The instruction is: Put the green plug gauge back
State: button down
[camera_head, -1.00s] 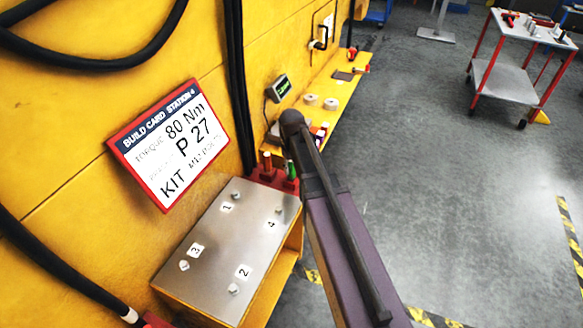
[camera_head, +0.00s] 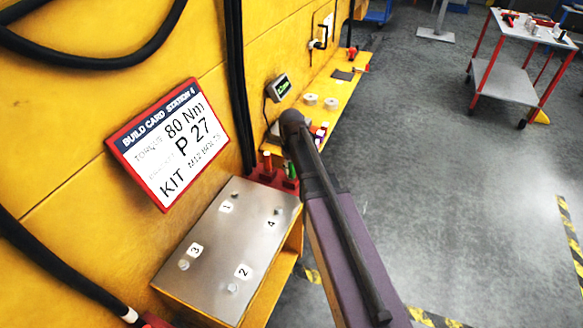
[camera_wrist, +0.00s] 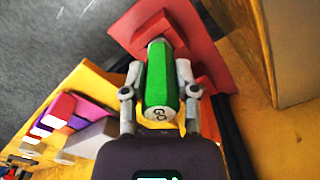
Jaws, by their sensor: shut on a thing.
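The green plug gauge (camera_wrist: 158,80) is a green cylinder with "GO" on its near end. In the wrist view it lies between the two fingers of my gripper (camera_wrist: 161,72), which are shut on it. Its far end is over the red stand (camera_wrist: 205,62); I cannot tell whether it is seated there. In the head view the green gauge (camera_head: 290,171) shows just above the red stand (camera_head: 262,178), beside an orange-red gauge (camera_head: 267,160). My arm hides most of my gripper there.
A steel-topped block (camera_head: 215,240) with numbered labels stands in front of the stand. Yellow wall panels and a build card (camera_head: 165,140) are at left. The yellow ledge (camera_head: 335,85) beyond holds white rings and small items. A red-framed cart (camera_head: 505,80) stands far right; the floor between is clear.

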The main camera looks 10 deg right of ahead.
jog(key=shift+f, duration=0.2)
jog(key=shift+c, duration=1.5)
grip_release()
jog(key=shift+r, duration=0.1)
jog(key=shift+r+p, duration=3.4)
jog(key=shift+r, duration=0.05)
jog(key=shift+s, duration=0.1)
jog(key=s+m, duration=0.3)
jog(key=s, duration=1.2)
jog(key=shift+s+d+m, duration=0.2)
jog(key=shift+s+m, duration=0.2)
